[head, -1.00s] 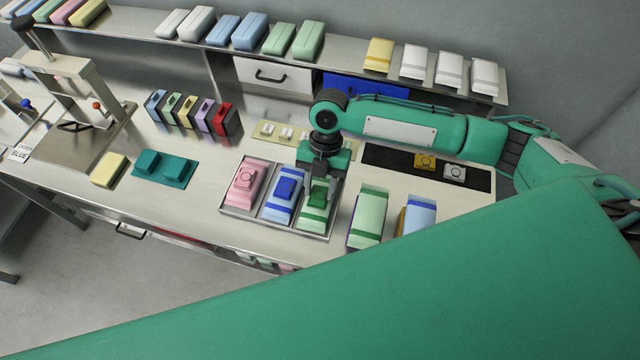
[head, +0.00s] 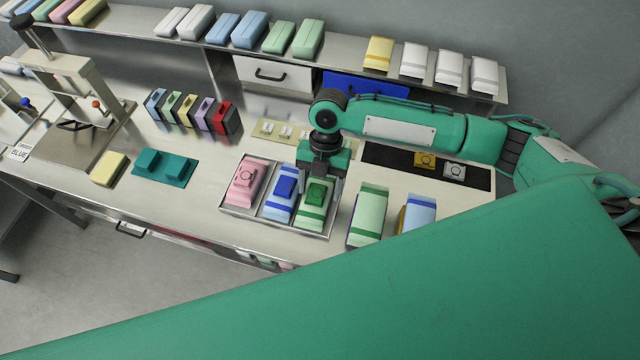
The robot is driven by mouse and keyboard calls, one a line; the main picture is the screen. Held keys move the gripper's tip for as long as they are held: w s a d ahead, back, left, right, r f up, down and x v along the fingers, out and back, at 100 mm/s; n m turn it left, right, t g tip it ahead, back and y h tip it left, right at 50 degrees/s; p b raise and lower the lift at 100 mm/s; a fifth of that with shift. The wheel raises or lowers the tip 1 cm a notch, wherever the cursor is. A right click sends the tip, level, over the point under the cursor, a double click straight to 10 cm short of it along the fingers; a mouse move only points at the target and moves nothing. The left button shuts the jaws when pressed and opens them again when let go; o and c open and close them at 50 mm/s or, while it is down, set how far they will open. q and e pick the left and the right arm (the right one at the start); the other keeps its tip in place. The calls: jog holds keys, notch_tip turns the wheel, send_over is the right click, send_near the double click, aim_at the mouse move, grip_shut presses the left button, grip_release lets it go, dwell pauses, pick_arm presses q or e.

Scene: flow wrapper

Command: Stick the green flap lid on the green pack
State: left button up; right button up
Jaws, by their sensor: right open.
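The green pack (head: 312,217) lies in the right-hand place of a metal tray, pale green with darker green bands. The dark green flap lid (head: 317,192) lies on top of the pack, near its middle. From this view I cannot tell whether it is stuck down. My right gripper (head: 318,175) points down over the far end of the green pack, just behind the lid. It is open, and its fingertips are small and partly hidden by the gripper body. My left gripper is not in view.
The metal tray (head: 233,210) also holds a pink pack (head: 242,196) and a blue pack (head: 279,208), each with a lid on top. Another green pack (head: 369,212) and a blue one (head: 418,214) stand to the right. A teal fixture (head: 172,180) is left.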

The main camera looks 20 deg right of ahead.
jog(key=b+v, duration=0.2)
jog(key=v, duration=1.1)
jog(key=shift+r, duration=0.35)
jog(key=shift+w, duration=0.1)
